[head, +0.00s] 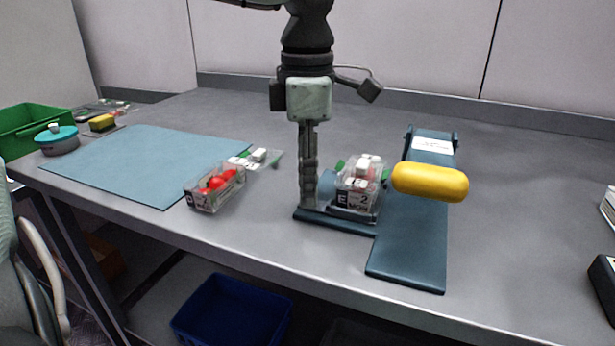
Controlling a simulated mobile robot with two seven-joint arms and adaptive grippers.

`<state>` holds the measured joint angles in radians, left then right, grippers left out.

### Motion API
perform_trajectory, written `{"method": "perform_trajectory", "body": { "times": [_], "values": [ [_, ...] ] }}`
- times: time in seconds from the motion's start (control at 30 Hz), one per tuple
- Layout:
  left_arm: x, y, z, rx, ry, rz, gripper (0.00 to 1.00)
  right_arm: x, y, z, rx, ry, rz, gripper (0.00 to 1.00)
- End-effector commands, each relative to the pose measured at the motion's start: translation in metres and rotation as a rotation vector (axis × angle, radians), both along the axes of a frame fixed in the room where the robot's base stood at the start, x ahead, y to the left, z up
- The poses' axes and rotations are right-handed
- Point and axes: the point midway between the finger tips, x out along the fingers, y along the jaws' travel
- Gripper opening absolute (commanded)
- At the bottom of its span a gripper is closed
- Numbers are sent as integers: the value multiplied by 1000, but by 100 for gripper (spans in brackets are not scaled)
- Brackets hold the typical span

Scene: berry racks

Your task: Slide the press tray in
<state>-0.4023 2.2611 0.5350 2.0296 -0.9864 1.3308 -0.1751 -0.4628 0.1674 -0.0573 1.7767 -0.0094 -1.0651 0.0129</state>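The press has a dark blue base (410,250) and a thick yellow handle (430,182) that sticks out over it. The press tray (352,215) is at the left side of the base, with a clear box (358,196) of white-topped pieces on it. My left gripper (308,203) points straight down at the tray's left end, next to a blue round part (328,186). Its fingertips are low, close to the tray's edge; I cannot tell if they touch it. The fingers overlap in this view, so their opening is hidden. My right gripper is out of view.
A clear box with red berries (217,187) and a small card with a white piece (256,158) lie left of my gripper. A blue mat (140,163), teal-lidded tub (57,140) and green crate (30,125) are further left.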

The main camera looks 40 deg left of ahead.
Motion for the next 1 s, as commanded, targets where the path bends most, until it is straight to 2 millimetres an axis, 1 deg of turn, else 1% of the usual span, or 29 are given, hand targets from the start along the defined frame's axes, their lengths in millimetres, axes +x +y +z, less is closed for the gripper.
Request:
{"method": "perform_trajectory", "body": {
  "times": [0.13,0.43,0.83,1.0],
  "values": [
    [0,0,0,0,0,0,38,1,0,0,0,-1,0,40],
    [0,0,0,0,0,0,0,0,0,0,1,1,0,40],
    [0,1,1,0,-1,0,0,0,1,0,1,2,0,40],
    [0,5,0,-1,-2,1,0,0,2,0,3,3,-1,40]
  ]
}}
